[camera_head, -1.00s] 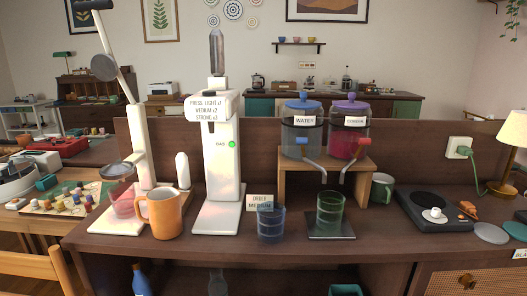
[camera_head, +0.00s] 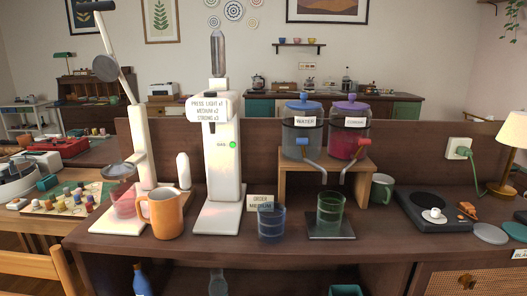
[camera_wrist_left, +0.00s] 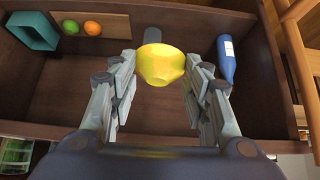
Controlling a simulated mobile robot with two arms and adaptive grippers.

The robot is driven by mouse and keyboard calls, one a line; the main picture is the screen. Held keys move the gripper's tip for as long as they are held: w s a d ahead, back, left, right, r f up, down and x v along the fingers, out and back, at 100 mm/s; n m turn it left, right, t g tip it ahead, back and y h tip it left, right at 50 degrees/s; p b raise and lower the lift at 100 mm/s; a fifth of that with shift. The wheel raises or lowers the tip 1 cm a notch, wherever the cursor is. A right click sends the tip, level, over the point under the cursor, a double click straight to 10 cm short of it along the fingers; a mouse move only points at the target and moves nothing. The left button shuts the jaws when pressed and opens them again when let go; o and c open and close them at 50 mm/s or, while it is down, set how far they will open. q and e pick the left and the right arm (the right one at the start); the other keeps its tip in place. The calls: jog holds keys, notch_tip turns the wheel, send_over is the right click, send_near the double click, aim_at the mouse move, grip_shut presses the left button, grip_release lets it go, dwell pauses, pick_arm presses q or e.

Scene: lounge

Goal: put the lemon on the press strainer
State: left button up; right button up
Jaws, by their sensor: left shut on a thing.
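The lemon (camera_wrist_left: 163,66) is yellow and sits between the fingers of my left gripper (camera_wrist_left: 160,72) in the left wrist view, above the shelf compartment. The fingers are shut on it. In the head view the white lever press (camera_head: 146,150) stands at the left end of the counter, its arm raised with a grey disc (camera_head: 104,68) high up. The press strainer (camera_head: 119,169) is a shallow round piece over a glass of pink liquid (camera_head: 122,200). Neither gripper shows in the head view.
An orange mug (camera_head: 163,214) stands close to the press's right. A white dispenser (camera_head: 222,160) is further right. In the wrist view the shelf holds a blue bottle (camera_wrist_left: 226,62), a teal box (camera_wrist_left: 35,32), a lime (camera_wrist_left: 71,27) and an orange (camera_wrist_left: 93,28).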

pick_arm(q)
jog(key=r, duration=0.3)
jog(key=r+p, duration=0.1)
jog(key=shift+a+r, duration=0.2)
jog(key=shift+a, duration=0.1)
notch_tip(320, 180, up, 5)
jog(key=p, duration=0.5)
jog(key=shift+f, duration=0.15)
notch_tip(320, 180, up, 9)
jog(key=p, duration=0.9)
grip_shut()
jog(key=shift+r, duration=0.2)
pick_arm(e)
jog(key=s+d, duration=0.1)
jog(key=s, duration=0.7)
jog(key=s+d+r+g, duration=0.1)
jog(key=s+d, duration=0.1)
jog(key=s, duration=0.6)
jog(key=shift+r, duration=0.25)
pick_arm(q)
jog(key=shift+f, duration=0.1)
